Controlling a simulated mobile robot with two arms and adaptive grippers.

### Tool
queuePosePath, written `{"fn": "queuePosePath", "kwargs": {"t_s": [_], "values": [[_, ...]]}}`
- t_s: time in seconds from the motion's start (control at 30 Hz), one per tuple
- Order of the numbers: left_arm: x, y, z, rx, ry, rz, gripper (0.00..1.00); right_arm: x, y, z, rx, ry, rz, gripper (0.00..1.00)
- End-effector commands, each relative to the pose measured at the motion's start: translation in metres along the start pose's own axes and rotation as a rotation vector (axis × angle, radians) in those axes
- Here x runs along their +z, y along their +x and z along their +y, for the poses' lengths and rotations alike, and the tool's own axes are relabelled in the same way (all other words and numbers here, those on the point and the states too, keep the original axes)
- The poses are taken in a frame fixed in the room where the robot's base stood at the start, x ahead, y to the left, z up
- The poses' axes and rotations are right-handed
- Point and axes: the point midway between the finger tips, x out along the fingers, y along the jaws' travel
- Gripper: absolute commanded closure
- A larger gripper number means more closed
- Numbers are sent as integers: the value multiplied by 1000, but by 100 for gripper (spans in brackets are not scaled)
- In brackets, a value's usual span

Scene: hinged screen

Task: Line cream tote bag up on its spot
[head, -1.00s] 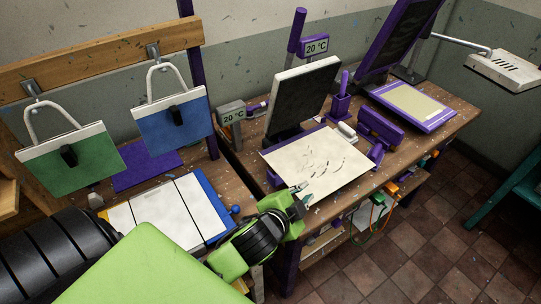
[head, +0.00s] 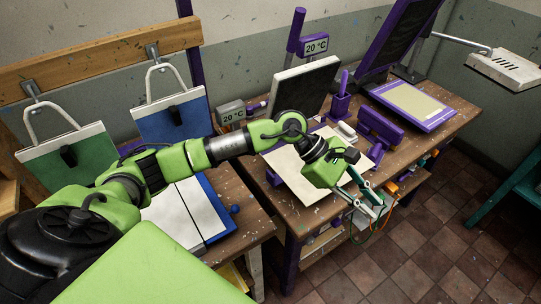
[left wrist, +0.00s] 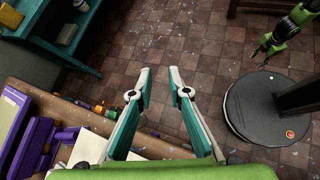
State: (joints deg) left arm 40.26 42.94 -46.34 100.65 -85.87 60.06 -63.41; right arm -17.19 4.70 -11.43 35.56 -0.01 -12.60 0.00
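A cream sheet-like piece (head: 290,172), which looks like the cream tote bag, lies flat on the bench by the black upright panel. Dark marks showed on it earlier; my left arm now covers much of it. Part of a pale sheet shows in the left wrist view (left wrist: 90,148). My left gripper (head: 376,210) is beyond the bench's front edge, right of the cream piece. In the left wrist view its fingers (left wrist: 160,88) are apart with only floor between them. My right gripper (left wrist: 262,56) shows small at the upper right there, its fingers apart and empty.
Green (head: 62,160) and blue (head: 172,118) pieces with white loops hang from a wooden rail. A purple-framed panel (head: 412,102), a purple block (head: 380,127) and an upright black panel (head: 300,88) stand on the bench. Open tiled floor (head: 430,250) lies right.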

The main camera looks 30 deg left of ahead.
Motion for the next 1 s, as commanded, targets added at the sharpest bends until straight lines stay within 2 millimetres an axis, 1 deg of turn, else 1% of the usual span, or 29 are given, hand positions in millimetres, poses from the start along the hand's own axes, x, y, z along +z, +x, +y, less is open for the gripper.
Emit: {"fn": "queuePosePath", "kwargs": {"t_s": [0.03, 0.07, 0.1, 0.17, 0.2, 0.27, 0.3, 0.33, 0.4, 0.47, 0.53, 0.63, 0.83, 1.0], "values": [[-31, -18, 4, -34, 71, 129, 83, 0, 0, 0, 0, 0, -1, 60], [-50, -30, 5, -63, 109, 208, 83, 0, 0, 0, 0, 0, -1, 60], [-75, -48, 5, -104, 152, 309, 83, 0, -1, 0, 0, 0, -1, 60], [-107, -78, 7, -160, 200, 446, 83, 1, -1, 0, 0, 0, -1, 60], [-125, -98, 7, -195, 221, 526, 83, 1, -1, 0, 0, 0, -1, 60], [-147, -127, 7, -245, 239, 630, 83, 1, -1, 0, 0, 0, -1, 60], [-158, -145, 8, -273, 246, 688, 83, 1, -1, 0, -1, 0, -1, 60], [-165, -157, 7, -292, 248, 725, 83, 1, -1, -1, -1, 0, -1, 60], [-177, -180, 6, -329, 250, 792, 83, 1, -1, -1, -1, 1, -1, 60], [-182, -193, 5, -350, 248, 829, 83, 0, -1, -2, -2, 1, -1, 60], [-187, -202, 4, -366, 246, 855, 83, 0, -1, -2, -3, 1, -1, 60], [-190, -204, 3, -374, 245, 864, 83, 0, 1, -3, -4, 1, -1, 60], [-201, -194, -1, -373, 245, 862, 83, 1, 9, -4, -4, 1, -1, 60], [-218, -180, -6, -373, 244, 861, 83, 2, 21, -4, -4, 1, -1, 60]]}}
